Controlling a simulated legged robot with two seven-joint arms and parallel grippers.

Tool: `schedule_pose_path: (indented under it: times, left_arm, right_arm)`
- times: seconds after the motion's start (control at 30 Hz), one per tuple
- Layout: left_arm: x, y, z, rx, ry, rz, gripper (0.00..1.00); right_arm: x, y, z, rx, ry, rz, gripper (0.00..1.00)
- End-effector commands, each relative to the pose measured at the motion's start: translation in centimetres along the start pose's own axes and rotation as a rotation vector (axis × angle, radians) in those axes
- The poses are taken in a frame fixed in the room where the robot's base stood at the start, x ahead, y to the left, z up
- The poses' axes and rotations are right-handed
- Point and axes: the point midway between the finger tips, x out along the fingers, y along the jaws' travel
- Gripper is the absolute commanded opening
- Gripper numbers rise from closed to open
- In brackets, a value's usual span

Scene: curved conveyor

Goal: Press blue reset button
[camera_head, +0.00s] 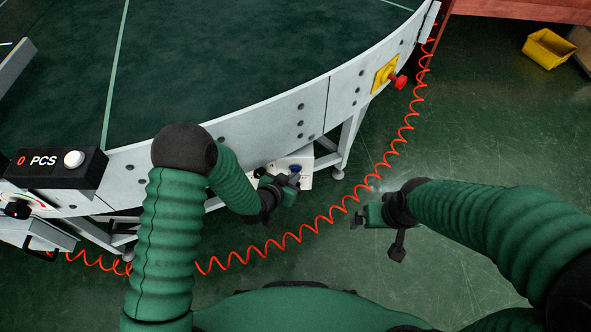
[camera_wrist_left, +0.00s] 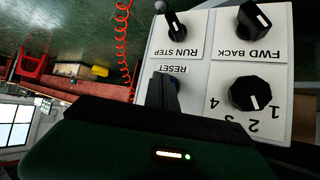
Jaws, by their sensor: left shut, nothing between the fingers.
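The white control box (camera_head: 305,180) hangs at the conveyor's side in the head view, with the blue reset button (camera_head: 296,168) on its face. My left gripper (camera_head: 292,183) is shut and empty, with its tip close to the button. In the left wrist view, the control box (camera_wrist_left: 203,75) fills the upper right, its labels upside down.
In the left wrist view, a run/step switch (camera_wrist_left: 175,22), a fwd/back knob (camera_wrist_left: 252,20) and a numbered knob (camera_wrist_left: 250,93) surround the reset spot. A red emergency knob (camera_head: 399,81) sticks out from the conveyor's edge (camera_head: 260,122). A coiled red cable (camera_head: 330,214) crosses below the left gripper.

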Motion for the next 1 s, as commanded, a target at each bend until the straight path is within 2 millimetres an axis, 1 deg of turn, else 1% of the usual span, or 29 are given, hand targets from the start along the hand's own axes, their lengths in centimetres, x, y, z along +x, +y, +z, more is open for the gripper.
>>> schedule_pose_path:
  times: [1.0]
  left_arm:
    - [0.6,-0.42,-0.43,0.0,0.001,0.0,0.0]
  right_arm:
    - [0.08,0.0,0.02,0.0,0.0,0.0,0.99]
